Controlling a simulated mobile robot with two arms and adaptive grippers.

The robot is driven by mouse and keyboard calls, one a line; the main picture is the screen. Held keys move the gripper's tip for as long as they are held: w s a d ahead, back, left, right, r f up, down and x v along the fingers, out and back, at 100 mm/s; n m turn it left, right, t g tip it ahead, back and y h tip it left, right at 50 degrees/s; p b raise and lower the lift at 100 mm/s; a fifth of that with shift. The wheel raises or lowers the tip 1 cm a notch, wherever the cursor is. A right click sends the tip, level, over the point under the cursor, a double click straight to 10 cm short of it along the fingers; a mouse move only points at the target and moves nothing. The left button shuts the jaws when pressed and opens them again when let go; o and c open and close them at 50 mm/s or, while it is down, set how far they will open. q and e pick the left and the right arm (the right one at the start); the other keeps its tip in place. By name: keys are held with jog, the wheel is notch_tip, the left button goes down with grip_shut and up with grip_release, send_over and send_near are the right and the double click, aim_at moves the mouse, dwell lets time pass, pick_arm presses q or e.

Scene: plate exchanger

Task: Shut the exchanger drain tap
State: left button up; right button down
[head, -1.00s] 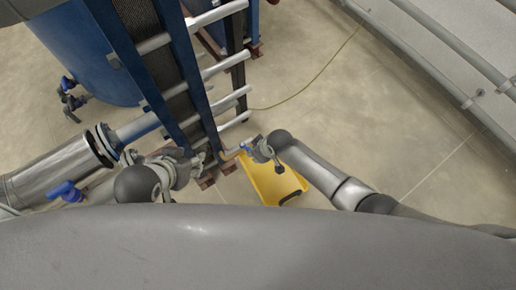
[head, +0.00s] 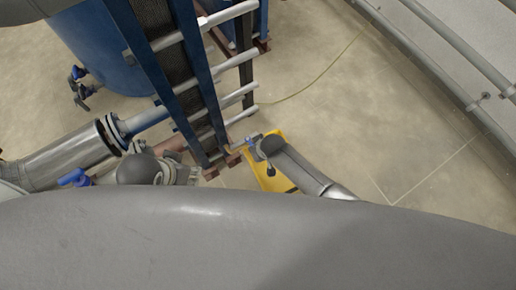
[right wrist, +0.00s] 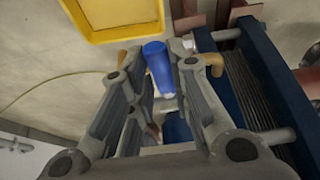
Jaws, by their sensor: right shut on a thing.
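The drain tap's blue lever (right wrist: 158,65) lies between the fingers of my right gripper (right wrist: 158,80) in the right wrist view, and the gripper is shut on it. Brass-coloured pieces (right wrist: 214,64) show on both sides behind the fingers; the lever appears to lie across them. The tap body is mostly hidden. In the head view my right gripper (head: 252,142) is at the low front corner of the plate exchanger (head: 186,98), above a yellow tray. My left gripper (head: 188,174) is left of the exchanger's foot; its fingers are too small to read.
The yellow tray (head: 280,183) lies on the floor under the tap; its rim (right wrist: 95,36) shows in the wrist view. A pipe with a blue valve handle (head: 74,178) is at left, near a blue tank (head: 98,55). Open floor lies right, crossed by a thin yellow-green line (head: 315,83).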

dwell(0.3)
jog(key=c, duration=1.3)
grip_release()
jog(key=shift+c, duration=0.2)
jog(key=shift+r, duration=0.15)
jog(key=v, duration=1.1)
jog(key=shift+s+r, duration=0.15)
jog(key=shift+r, duration=0.15)
jog(key=shift+d, duration=0.15)
